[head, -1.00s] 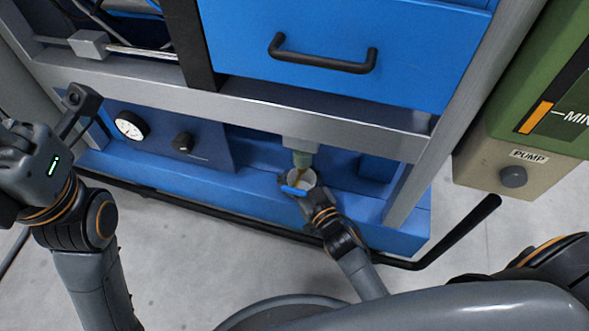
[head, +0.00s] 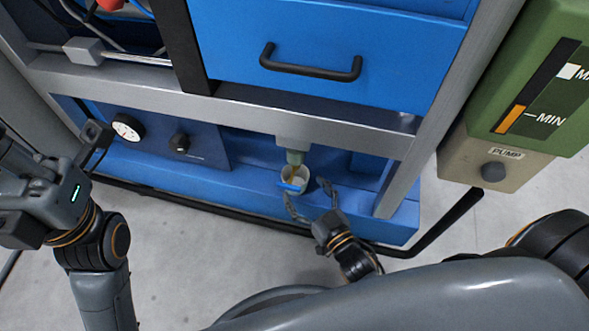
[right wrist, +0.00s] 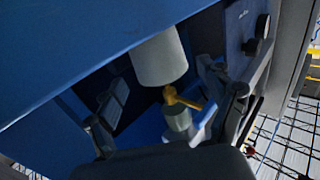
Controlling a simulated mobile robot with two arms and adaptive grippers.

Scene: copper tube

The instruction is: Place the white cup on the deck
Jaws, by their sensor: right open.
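The white cup (head: 303,185) stands on the blue deck (head: 240,187) under the nozzle (head: 294,157), with a blue patch at its near side and something yellowish at its mouth. In the right wrist view the white cup (right wrist: 160,60) meets the blue surface, and a brass tip (right wrist: 181,98) shows by its mouth. My right gripper (head: 309,200) is open, with its fingers spread just in front of and to the right of the cup, holding nothing. My left gripper (head: 92,145) is at the far left, away from the cup; its jaw opening is unclear.
A grey crossbar (head: 235,113) runs above the deck, and a grey post (head: 398,185) stands to the right. A dark rail (head: 240,216) runs along the deck's front. A gauge (head: 127,128) and knob (head: 180,143) are at left, the green pump unit (head: 500,145) at right.

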